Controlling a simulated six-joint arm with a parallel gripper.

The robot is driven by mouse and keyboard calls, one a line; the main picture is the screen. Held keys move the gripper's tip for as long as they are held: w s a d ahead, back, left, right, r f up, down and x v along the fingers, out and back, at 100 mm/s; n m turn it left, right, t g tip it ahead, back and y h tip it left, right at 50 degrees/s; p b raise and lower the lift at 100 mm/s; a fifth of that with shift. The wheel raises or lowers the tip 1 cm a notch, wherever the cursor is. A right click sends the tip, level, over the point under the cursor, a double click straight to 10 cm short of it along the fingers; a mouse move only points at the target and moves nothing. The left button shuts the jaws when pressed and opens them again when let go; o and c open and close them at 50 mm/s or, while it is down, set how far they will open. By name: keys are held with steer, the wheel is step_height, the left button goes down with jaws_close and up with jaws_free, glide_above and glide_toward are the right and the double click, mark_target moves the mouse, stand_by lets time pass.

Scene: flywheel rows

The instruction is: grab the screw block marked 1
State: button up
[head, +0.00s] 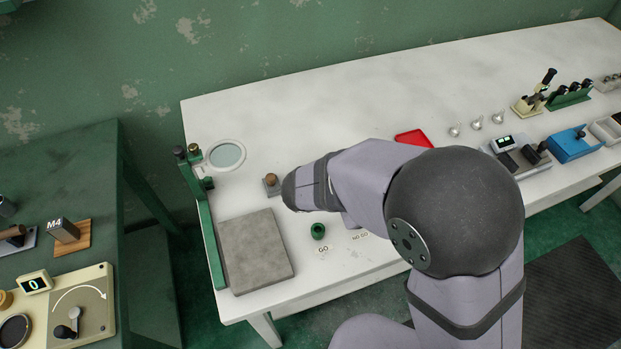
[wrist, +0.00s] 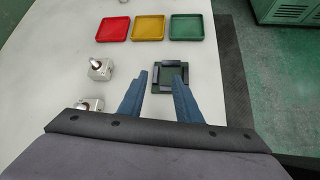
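Two silver blocks, each with a screw-like peg on top, stand on the white table left of my gripper in the wrist view. The farther block (wrist: 101,69) is fully in view; the nearer block (wrist: 90,104) is partly hidden by my gripper body. I cannot read a number on either. My gripper (wrist: 157,72) is open, its two blue fingers apart with nothing held. Its fingertips show at the left side and near edge of a square green fixture (wrist: 184,90) with dark inner parts. In the head view my arm hides the gripper and these blocks.
Red (wrist: 113,29), yellow (wrist: 148,27) and green (wrist: 186,27) trays lie in a row at the far side in the wrist view. In the head view, a grey plate (head: 255,250), a green ring (head: 318,231) and a magnifier (head: 226,155) are at the table's left.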

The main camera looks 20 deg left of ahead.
steer(key=a+n+t+y, duration=0.1)
steer(key=a+n, duration=0.1)
steer(key=a, duration=0.1)
steer(key=a+n+t, duration=0.1)
steer(key=a, duration=0.3)
steer(key=s+a+n+t+y, duration=0.1)
steer(key=a+n, duration=0.1)
steer(key=a, duration=0.2)
steer(key=shift+s+f+n+y+b, duration=0.1)
steer(key=shift+n+y+b, duration=0.2)
steer(key=shift+b, duration=0.05)
steer(key=s+a+n+t+y, duration=0.1)
steer(key=a, duration=0.2)
steer(key=s+a+n+y, duration=0.1)
steer(key=a+n, duration=0.1)
steer(key=a, duration=0.1)
steer(key=s+a+n+t+y, duration=0.1)
steer(key=a, duration=0.2)
steer(key=shift+s+r+n+t, duration=0.25)
steer(key=shift+n+t, duration=0.05)
steer(key=shift+w+d+f, duration=0.1)
steer(key=shift+w+f, duration=0.1)
steer(key=shift+w, duration=0.45)
steer(key=shift+d+f+p+x, duration=0.15)
steer(key=shift+p+x, duration=0.4)
steer(key=shift+x, duration=0.95)
steer(key=shift+d+f+p+x, duration=0.15)
steer(key=shift+p+x, duration=0.35)
steer(key=shift+x, duration=1)
steer(key=shift+s, duration=0.15)
